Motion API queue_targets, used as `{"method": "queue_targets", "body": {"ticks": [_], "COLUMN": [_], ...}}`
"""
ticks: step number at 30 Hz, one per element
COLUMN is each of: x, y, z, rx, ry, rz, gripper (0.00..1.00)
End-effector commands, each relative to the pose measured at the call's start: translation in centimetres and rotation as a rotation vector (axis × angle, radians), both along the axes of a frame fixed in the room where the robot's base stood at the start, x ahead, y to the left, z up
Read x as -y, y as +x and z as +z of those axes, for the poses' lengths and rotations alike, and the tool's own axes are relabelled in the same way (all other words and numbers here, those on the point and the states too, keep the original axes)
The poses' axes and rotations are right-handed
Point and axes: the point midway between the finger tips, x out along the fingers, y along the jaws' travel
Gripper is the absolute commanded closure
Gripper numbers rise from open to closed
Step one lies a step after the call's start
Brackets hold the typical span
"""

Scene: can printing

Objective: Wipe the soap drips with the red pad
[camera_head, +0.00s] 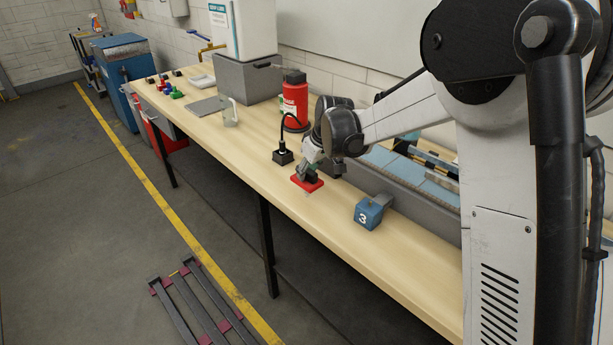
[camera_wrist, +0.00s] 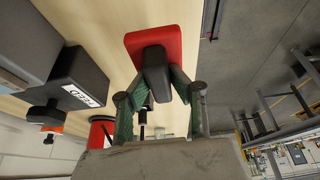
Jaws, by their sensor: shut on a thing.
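The red pad (camera_head: 308,184) is at the bench top near its front edge, beneath my gripper (camera_head: 311,171). I cannot tell for sure whether its whole underside touches the wood. In the wrist view the red pad (camera_wrist: 172,40) has a dark grip block (camera_wrist: 156,72) on its back. My gripper (camera_wrist: 156,84) is shut on that block, with a green-lined finger on each side. I cannot make out soap drips clearly in either view; the surface under the pad is hidden.
A blue block marked 3 (camera_head: 369,214) stands to the right on the bench (camera_head: 250,163). A black device with a cable (camera_head: 283,157) and a red canister (camera_head: 295,98) stand to the left and behind. A grey trough (camera_head: 425,205) is at the right. A clear jug (camera_head: 230,113) stands farther left.

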Motion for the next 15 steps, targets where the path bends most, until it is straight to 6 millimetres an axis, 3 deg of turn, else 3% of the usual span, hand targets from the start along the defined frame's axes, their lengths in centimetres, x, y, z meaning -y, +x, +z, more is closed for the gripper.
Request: {"method": "queue_targets", "body": {"ticks": [6,15], "x": [0.1,0.1], "y": [0.0,0.0], "z": [2.0,2.2], "rx": [0.0,0.0], "ry": [0.0,0.0], "rz": [-0.001,-0.001], "gripper": [1.0,1.0]}}
